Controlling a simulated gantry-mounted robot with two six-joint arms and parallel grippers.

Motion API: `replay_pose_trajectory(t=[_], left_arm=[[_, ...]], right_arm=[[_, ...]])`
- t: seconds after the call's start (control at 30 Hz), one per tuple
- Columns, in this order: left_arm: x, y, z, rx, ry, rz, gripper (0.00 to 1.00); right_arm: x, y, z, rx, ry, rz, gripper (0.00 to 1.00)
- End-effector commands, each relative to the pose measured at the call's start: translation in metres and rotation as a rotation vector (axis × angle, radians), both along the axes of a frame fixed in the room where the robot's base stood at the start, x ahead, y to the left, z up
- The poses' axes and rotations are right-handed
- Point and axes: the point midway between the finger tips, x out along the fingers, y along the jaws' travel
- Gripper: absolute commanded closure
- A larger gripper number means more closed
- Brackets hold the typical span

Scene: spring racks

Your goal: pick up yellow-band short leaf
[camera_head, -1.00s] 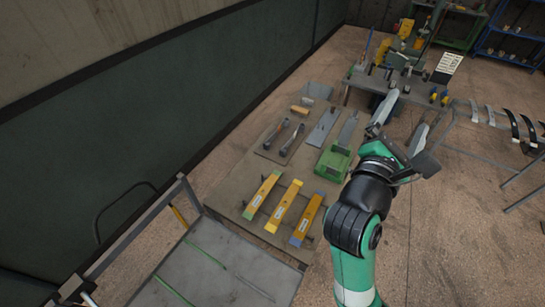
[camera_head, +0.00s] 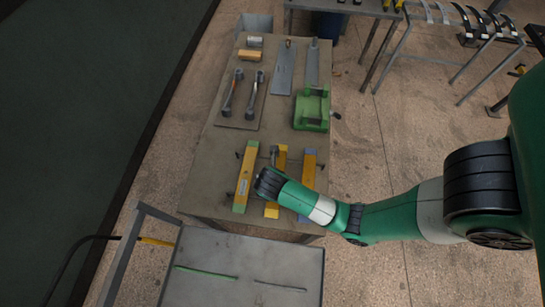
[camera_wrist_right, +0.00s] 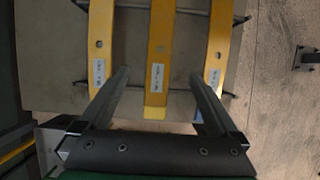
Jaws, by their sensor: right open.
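Three yellow leaves lie side by side across rods on the bench. The middle one, the yellow-band short leaf (camera_head: 271,212), is partly hidden by my right wrist in the head view. In the right wrist view the yellow-band short leaf (camera_wrist_right: 160,50) runs between my fingers, its yellow end toward me. The green-band leaf (camera_head: 245,178) lies left of it and the blue-band leaf (camera_head: 308,170) right. My right gripper (camera_wrist_right: 160,72) is open and empty above the leaves, with the middle leaf lined up between its fingers. My left gripper is not in view.
Grey plates (camera_head: 284,70) lie beyond. A grey table (camera_head: 240,265) with thin strips adjoins the near end. A rack with curved leaves stands at upper right.

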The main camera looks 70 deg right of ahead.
Motion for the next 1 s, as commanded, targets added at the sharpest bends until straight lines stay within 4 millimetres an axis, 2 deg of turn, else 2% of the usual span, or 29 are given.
replay_pose_trajectory(t=[0.07,0.33,0.6,0.83,1.0], left_arm=[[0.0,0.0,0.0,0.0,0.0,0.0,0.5],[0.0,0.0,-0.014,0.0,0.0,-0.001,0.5],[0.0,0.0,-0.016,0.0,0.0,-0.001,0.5],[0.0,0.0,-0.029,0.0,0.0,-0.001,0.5],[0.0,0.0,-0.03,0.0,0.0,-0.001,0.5]], right_arm=[[0.0,-0.002,-0.003,-0.001,0.0,-0.001,0.03],[0.003,-0.02,-0.049,-0.001,0.001,-0.003,0.03],[0.005,-0.026,-0.061,-0.001,-0.001,-0.001,0.03],[0.006,-0.04,-0.097,0.0,0.0,-0.002,0.03],[0.007,-0.044,-0.106,0.0,-0.003,0.0,0.03]])
